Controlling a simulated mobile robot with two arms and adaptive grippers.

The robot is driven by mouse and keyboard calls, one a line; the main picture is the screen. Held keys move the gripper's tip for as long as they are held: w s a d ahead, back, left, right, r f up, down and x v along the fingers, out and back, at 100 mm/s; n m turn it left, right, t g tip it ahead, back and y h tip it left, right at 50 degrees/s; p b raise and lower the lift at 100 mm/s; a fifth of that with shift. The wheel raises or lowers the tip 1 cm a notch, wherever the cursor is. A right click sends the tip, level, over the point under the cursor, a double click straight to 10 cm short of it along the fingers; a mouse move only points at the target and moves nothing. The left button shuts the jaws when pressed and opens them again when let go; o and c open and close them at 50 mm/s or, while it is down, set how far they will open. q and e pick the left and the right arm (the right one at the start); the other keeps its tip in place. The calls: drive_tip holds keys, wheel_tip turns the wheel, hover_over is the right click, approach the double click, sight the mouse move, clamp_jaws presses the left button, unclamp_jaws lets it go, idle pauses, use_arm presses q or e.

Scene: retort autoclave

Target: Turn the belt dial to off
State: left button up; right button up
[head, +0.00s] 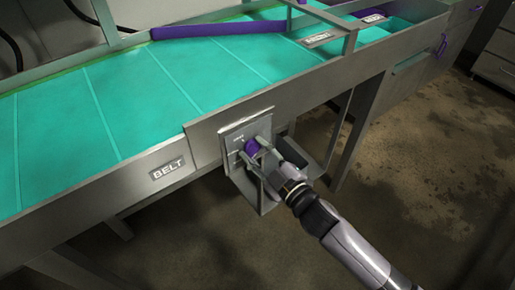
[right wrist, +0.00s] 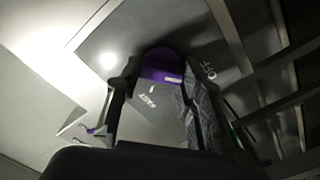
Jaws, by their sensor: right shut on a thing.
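The belt dial (head: 252,147) is a purple knob on a grey panel (head: 233,141) fixed to the front side of the conveyor. In the right wrist view the purple dial (right wrist: 162,62) sits between the two dark fingers. My right gripper (head: 262,158) is shut on the dial, reaching it from the lower right. The word OFF (right wrist: 208,70) shows on the plate to the right of the dial in the right wrist view. The fingers partly hide the dial, and its exact pointing is hard to tell. My left gripper is not in view.
The conveyor has a green belt (head: 60,125), with a BELT label (head: 167,169) on its side left of the panel. A purple bar (head: 218,29) crosses the belt. Grey guard plates flank the dial below the panel. The stained floor at the right is open.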

drive_tip(key=shift+n, duration=0.6)
drive_tip(key=o, duration=1.2)
drive_tip(key=shift+c, duration=0.2)
drive_tip(key=shift+s, duration=0.1)
drive_tip(key=v, duration=1.2)
